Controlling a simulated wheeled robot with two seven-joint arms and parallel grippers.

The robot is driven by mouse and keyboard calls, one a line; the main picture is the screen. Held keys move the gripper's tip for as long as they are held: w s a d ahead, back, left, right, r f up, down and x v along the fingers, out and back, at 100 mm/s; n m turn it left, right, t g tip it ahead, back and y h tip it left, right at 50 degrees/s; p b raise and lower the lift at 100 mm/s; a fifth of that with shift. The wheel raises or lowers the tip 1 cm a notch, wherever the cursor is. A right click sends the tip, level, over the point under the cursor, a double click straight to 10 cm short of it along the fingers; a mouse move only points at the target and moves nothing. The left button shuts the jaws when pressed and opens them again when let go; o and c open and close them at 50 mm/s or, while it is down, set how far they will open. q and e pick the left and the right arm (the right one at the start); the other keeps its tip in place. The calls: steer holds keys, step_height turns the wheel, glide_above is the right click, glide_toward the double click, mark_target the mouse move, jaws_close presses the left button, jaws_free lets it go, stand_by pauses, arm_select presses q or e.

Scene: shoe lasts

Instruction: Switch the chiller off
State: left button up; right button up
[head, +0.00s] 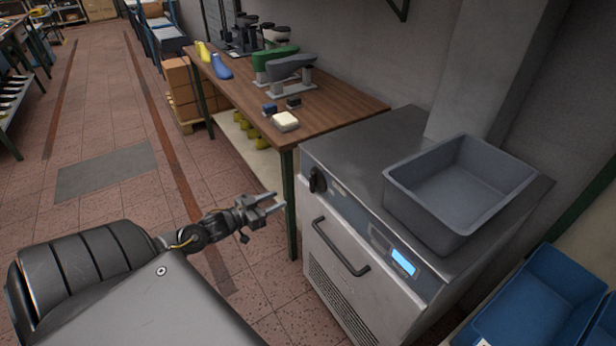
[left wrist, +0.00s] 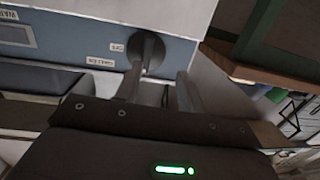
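The chiller (head: 350,225) is a grey steel cabinet with a bar handle and a lit blue display (head: 403,262). Its dark rotary knob (head: 318,180) is at the upper left of the front; the left wrist view shows the knob (left wrist: 150,48) beside small upside-down labels on a blue-grey panel. My left gripper (head: 279,203) is open and empty, left of the knob in the head view. In the left wrist view its fingers (left wrist: 158,85) point at the panel, with the knob just beyond the left fingertip; contact cannot be told. My right gripper is not in view.
A grey bin (head: 458,190) stands on the chiller top. Blue bins (head: 540,310) are at the right.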

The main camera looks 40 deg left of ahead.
arm_select(q)
steer(key=h, duration=0.2)
glide_toward(310, 178)
steer(key=shift+m, duration=0.4)
steer(key=p+x, duration=0.1)
steer(key=x, duration=0.8)
steer(key=shift+d+r, duration=0.1)
jaws_close()
